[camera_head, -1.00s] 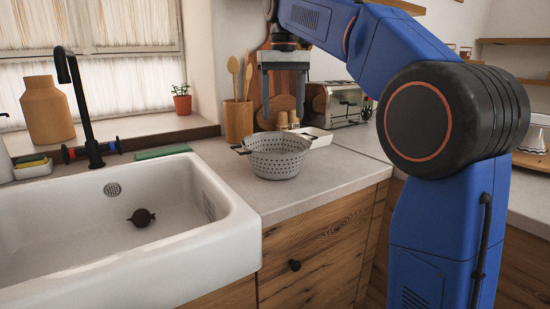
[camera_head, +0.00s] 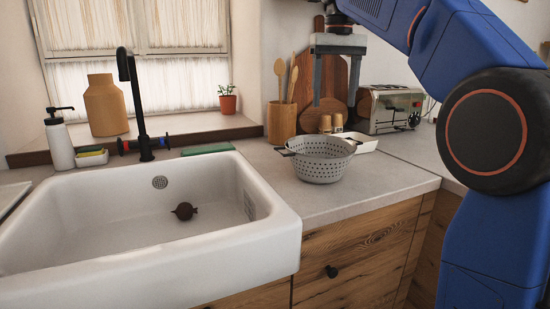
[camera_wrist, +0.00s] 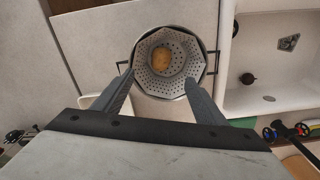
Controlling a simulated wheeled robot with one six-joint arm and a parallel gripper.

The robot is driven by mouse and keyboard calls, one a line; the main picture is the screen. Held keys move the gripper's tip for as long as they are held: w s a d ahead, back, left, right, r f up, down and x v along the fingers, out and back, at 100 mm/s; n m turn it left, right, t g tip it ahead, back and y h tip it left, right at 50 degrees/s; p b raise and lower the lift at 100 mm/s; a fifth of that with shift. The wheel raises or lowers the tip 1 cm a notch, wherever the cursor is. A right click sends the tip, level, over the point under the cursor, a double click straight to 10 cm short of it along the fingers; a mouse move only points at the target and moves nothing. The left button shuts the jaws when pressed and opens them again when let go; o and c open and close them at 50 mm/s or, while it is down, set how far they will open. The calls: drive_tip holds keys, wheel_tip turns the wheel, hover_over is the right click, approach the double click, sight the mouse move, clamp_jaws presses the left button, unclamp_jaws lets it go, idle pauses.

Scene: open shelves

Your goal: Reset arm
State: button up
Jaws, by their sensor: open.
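My gripper (camera_head: 336,98) is open and empty, pointing down above the counter. It hangs over a grey perforated colander (camera_head: 322,165), apart from it. In the wrist view, the two fingers of my gripper (camera_wrist: 160,82) spread to either side of the colander (camera_wrist: 184,42), which lies below them. A round brown potato-like item (camera_wrist: 162,60) rests inside the colander; the colander's wall hides it in the head view.
A white sink (camera_head: 110,265) with a dark round item (camera_head: 184,211) in it is on the left, under a black faucet (camera_head: 133,95). A utensil holder (camera_head: 281,124), cutting board (camera_head: 334,75), white tray (camera_head: 362,142) and toaster (camera_head: 390,110) stand behind. The front counter is clear.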

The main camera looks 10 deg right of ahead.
drive_tip(key=s+d+f+t, duration=0.2)
drive_tip(key=s+d+f, duration=0.1)
drive_tip(key=s+f, duration=1.3)
drive_tip(key=s+d+f+t, duration=0.2)
drive_tip(key=s+d+f, duration=0.1)
drive_tip(key=s+f, duration=1.2)
wheel_tip(320, 180, down, 7)
drive_tip(key=shift+s+d+f+m+t, duration=0.2)
drive_tip(key=shift+s+m+t, duration=0.1)
drive_tip(key=shift+s, duration=0.05)
